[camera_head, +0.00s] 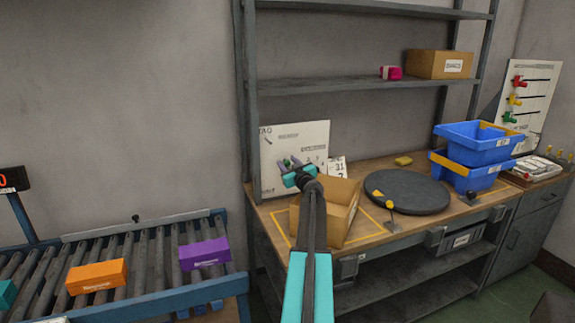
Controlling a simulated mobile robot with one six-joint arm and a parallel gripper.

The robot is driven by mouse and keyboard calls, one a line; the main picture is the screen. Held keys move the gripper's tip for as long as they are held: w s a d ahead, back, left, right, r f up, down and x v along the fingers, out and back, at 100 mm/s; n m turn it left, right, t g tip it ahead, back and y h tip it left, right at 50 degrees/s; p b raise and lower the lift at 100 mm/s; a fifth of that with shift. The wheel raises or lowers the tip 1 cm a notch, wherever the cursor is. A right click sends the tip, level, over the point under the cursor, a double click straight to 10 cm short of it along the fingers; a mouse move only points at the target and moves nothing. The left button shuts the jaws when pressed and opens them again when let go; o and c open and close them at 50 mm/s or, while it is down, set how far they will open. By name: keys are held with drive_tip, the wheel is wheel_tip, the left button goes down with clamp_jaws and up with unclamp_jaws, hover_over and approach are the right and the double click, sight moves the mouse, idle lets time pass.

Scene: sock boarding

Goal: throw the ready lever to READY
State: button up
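No READY label can be read, so I cannot tell which lever is the ready lever. A small lever with a yellow knob (389,205) stands on the bench's front edge, before the dark round turntable (407,191). Another small lever (471,196) stands farther right, by the blue bins. My gripper (288,162) is up in front of the white board (296,140), above and left of the open cardboard box (343,208), apart from both levers. Its fingers are too small to tell open from shut. My arm covers part of the box.
Two stacked blue bins (470,158) stand on the bench's right. A board with red, yellow and green handles (526,95) is at the far right. A roller conveyor (145,255) at left carries an orange box (97,277) and a purple box (205,254). Shelves hang above.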

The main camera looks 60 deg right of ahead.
drive_tip(key=shift+w, duration=0.15)
clamp_jaws()
drive_tip(key=shift+d, duration=0.1)
